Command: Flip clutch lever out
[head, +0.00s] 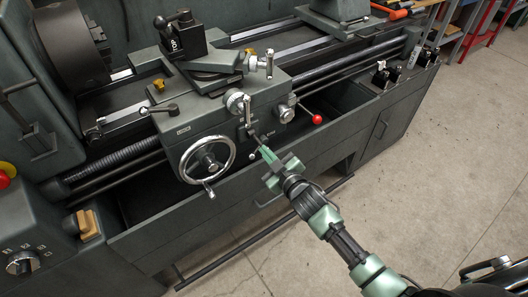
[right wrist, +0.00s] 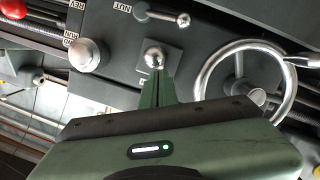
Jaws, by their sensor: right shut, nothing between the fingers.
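The lathe's apron (head: 205,128) carries several controls. A short lever with a silver ball end (right wrist: 154,57) sits on a square dark plate in the right wrist view; I take it for the clutch lever. Its label is partly hidden by my fingers. My right gripper (head: 265,151) is shut and empty in front of the apron. In the right wrist view its closed green fingers (right wrist: 157,88) point at the ball, with the tips just beside it. I cannot tell whether they touch. My left gripper is not in view.
A chrome handwheel (head: 207,159) is left of my right gripper. A round silver knob (head: 286,113) and a red-knobbed lever (head: 317,119) are to its right. A ball-ended lever marked NUT (right wrist: 181,19) is close by. Open floor (head: 440,170) lies at right.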

